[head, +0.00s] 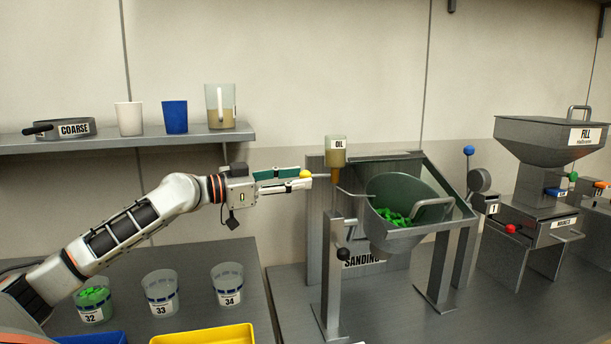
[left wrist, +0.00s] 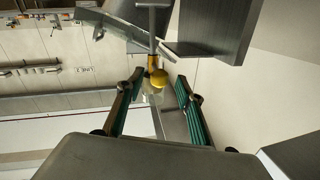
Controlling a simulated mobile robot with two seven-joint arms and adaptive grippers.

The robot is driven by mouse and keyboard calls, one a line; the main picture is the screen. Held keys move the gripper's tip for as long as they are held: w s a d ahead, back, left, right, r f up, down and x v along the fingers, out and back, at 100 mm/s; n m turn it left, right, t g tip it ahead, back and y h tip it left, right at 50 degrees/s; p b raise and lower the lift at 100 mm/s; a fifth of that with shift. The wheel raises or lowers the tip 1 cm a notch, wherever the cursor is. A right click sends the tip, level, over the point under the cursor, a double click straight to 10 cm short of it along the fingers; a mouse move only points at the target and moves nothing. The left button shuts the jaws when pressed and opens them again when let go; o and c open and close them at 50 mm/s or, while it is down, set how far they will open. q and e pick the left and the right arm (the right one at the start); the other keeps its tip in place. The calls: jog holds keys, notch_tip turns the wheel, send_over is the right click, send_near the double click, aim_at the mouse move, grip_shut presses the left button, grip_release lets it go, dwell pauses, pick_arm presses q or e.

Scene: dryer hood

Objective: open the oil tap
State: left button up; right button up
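The oil cup (head: 336,151), labelled OIL, is mounted above the sanding drum. Below it is an orange-brown tap, whose lever ends in a yellow ball knob (head: 306,174). My left gripper (head: 304,180) reaches in from the left, level with the knob. In the left wrist view, its two green-padded fingers (left wrist: 161,77) are apart, with the yellow knob (left wrist: 157,79) between their tips. A gap shows on both sides of the knob, wider on the right. Whether a finger touches it cannot be told. My right gripper is out of view.
The green drum (head: 400,195) holding green pieces stands right of the tap, with a metal stand (head: 333,270) below. Cups, including cup 33 (head: 161,290), stand on the left bench. A shelf (head: 60,144) runs above my left arm.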

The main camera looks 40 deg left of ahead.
aim_at(306, 174)
pick_arm(q)
jog(key=shift+p+x, duration=0.5)
jog(key=shift+x, duration=1.1)
grip_shut()
